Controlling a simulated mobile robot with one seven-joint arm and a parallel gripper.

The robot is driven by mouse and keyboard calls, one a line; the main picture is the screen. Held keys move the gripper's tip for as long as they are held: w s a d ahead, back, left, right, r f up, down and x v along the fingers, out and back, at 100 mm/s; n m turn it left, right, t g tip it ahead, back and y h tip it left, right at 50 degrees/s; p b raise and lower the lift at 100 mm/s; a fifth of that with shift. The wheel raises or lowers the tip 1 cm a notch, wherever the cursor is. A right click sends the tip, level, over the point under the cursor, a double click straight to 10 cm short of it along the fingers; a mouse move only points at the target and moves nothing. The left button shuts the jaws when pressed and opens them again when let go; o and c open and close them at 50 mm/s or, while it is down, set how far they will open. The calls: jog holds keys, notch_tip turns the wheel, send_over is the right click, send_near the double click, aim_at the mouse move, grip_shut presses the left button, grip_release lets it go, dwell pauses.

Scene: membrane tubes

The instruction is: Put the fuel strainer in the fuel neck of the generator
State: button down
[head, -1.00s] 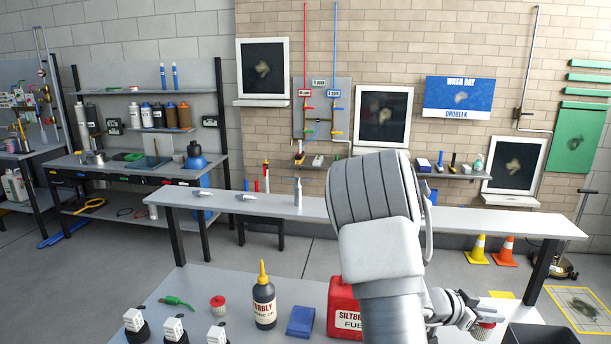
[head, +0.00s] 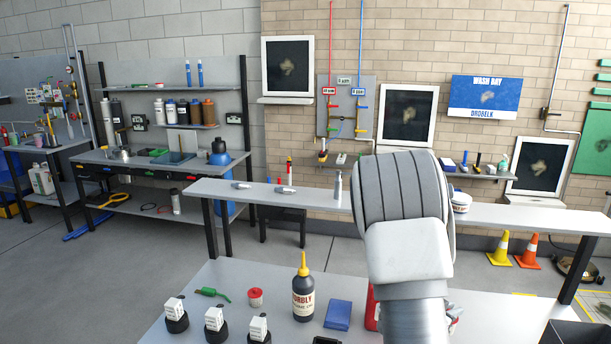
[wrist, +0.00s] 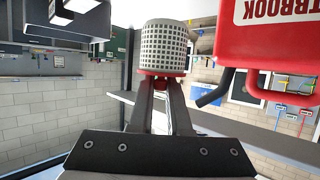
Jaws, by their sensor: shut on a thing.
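My gripper (wrist: 158,78) is shut on the fuel strainer (wrist: 163,47), a pale mesh cylinder with a red rim, in the wrist view. The fingers hold it at the red rim, with the mesh body beyond the fingertips. In the head view my arm hides most of the gripper; only a small red and grey bit shows at its right edge. I cannot make out the generator or its fuel neck in either view.
A red fuel can (wrist: 262,45) is close right of the strainer; my arm mostly hides it in the head view. The near table holds an oil bottle (head: 303,293), a blue cloth (head: 338,315), a red-lidded pot (head: 255,297) and white-topped black items (head: 215,325). A dark bin (head: 575,336) is at lower right.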

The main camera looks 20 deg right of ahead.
jog(key=w+a+f+n+t+y+b, duration=0.1)
jog(key=w+a+f+n+t+y, duration=0.2)
jog(key=a, duration=0.4)
jog(key=w+a+f+n+t+y+b, duration=0.1)
jog(key=w+a+f+n+t+y, duration=0.2)
jog(key=w+a, duration=0.4)
jog(key=w+a+n+t+y+b, duration=0.1)
jog(key=a+n+t+y, duration=0.2)
jog(key=a, duration=1.8)
jog(key=n+y, duration=0.3)
jog(key=n, duration=0.2)
jog(key=shift+w+f+y, duration=0.15)
jog(key=shift+f+y, duration=0.15)
jog(key=shift+f, duration=0.1)
